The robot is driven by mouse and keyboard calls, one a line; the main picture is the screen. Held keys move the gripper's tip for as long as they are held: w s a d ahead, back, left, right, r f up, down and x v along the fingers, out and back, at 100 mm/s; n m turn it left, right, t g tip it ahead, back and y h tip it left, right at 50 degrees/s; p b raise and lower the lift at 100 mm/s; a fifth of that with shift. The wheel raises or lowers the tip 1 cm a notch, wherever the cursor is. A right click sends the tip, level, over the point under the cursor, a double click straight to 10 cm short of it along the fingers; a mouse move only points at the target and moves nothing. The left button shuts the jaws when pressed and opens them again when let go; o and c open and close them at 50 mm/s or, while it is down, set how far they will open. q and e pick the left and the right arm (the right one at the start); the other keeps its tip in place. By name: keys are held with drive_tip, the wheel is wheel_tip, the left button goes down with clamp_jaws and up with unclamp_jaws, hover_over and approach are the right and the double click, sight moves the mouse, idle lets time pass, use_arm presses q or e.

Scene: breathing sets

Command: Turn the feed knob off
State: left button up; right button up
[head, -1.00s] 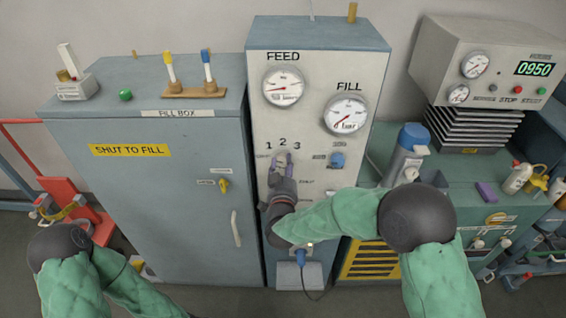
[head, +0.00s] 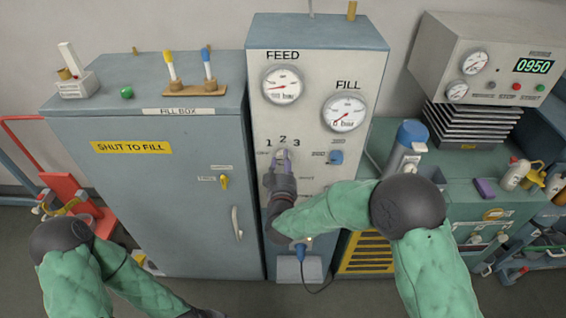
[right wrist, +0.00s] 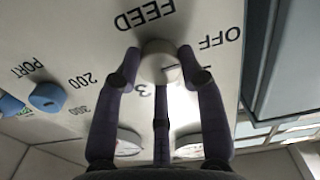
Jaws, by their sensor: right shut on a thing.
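The feed knob (right wrist: 158,62) is a pale round knob with a dark line on its face, on the grey panel (head: 335,72). In the right wrist view, FEED and OFF are printed near it, with a 3 beside it. My right gripper (right wrist: 161,77) is shut on the feed knob, with dark fingers on either side of it. In the head view my right gripper (head: 282,160) covers most of the knob, below the numbers 1, 2 and 3. Only a dark bit at the end of my left arm (head: 205,313) shows at the bottom edge.
A blue knob (head: 336,157) sits right of my right gripper. The FEED gauge (head: 283,85) and FILL gauge (head: 344,112) are above. The grey fill box (head: 170,190) stands left. A blue-topped flask (head: 408,145) stands on the green bench at right.

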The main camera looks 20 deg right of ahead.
drive_tip(key=shift+w+r, duration=0.15)
drive_tip(key=shift+r, duration=0.35)
drive_tip(key=o, duration=1)
drive_tip(key=shift+o, duration=0.7)
drive_tip(key=shift+f, duration=0.2)
drive_tip(key=v, duration=1.2)
